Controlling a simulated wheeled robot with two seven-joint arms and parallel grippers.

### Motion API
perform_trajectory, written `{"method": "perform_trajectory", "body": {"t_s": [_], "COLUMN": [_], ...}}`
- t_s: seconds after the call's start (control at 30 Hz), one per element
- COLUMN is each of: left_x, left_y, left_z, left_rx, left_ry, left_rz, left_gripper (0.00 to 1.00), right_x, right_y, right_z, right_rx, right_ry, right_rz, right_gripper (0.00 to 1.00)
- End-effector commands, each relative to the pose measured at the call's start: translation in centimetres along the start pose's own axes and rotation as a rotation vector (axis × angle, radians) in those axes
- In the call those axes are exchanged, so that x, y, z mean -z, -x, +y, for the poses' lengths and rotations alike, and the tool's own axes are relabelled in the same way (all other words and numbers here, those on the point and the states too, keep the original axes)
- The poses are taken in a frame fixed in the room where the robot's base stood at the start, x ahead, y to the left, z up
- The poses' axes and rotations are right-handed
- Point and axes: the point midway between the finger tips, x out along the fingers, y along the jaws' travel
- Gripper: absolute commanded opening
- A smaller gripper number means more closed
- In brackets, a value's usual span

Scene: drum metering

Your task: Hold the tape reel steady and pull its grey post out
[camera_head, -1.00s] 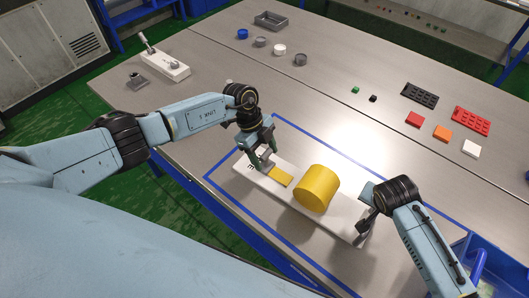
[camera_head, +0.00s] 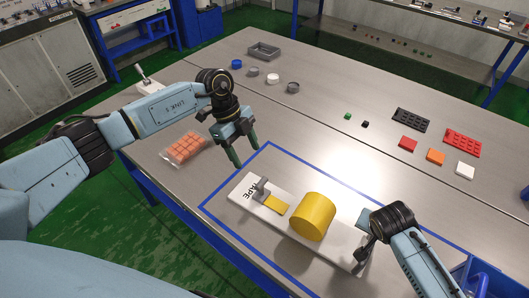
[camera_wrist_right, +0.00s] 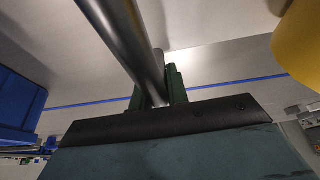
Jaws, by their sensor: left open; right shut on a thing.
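The yellow tape reel (camera_head: 313,217) sits on a long white base (camera_head: 335,246) marked TAPE. A yellow strip (camera_head: 276,203) lies on the base, by a small grey clip-like piece (camera_head: 261,189) near its left end. My left gripper (camera_head: 246,156) is open and empty, above the table beyond the base's left end, apart from the reel. My right gripper (camera_head: 362,246) is at the base's right end. The right wrist view shows it shut on a grey post (camera_wrist_right: 125,40), with the reel (camera_wrist_right: 300,45) apart at upper right. The post's far end is out of view.
An orange block pack (camera_head: 185,147) lies left of the blue taped outline (camera_head: 222,190). Small discs and a grey tray (camera_head: 263,50) are at the back. Coloured bricks and plates (camera_head: 465,115) lie at right. The table between is clear.

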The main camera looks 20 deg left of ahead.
Motion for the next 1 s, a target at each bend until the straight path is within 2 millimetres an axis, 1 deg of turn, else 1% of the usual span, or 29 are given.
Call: {"method": "perform_trajectory", "body": {"t_s": [0.17,0.2,0.37,0.4,0.67,0.77,0.87,1.0], "left_x": [0.0,0.0,0.0,0.0,0.0,0.0,0.0,0.0], "left_y": [0.0,0.0,-0.1,-0.1,-0.1,-0.1,-0.1,-0.1], "left_z": [0.0,0.0,0.0,0.0,0.0,0.0,0.0,0.0], "left_rx": [0.0,0.0,0.0,0.0,0.0,0.0,0.0,0.0], "left_ry": [0.0,0.0,0.0,0.0,0.0,0.0,0.0,0.0], "left_rz": [0.0,0.0,0.0,0.0,0.0,0.0,0.0,0.0], "left_gripper": [0.62,0.62,0.62,0.62,0.62,0.62,0.62,0.62], "right_x": [0.0,0.0,0.0,0.0,0.0,0.0,0.0,0.0], "right_y": [0.0,0.0,0.0,0.0,0.1,0.5,1.6,4.0], "right_z": [-0.1,-0.2,-0.1,-0.1,-0.1,-0.1,-0.1,-0.1], "right_rx": [0.004,0.004,0.003,0.003,0.002,0.003,0.004,0.006], "right_ry": [0.002,0.002,0.001,0.001,0.0,0.0,0.0,0.0], "right_rz": [0.001,0.001,0.0,0.0,0.0,0.0,0.001,0.002], "right_gripper": [0.0,0.19,0.4,0.42,0.42,0.42,0.42,0.42]}}
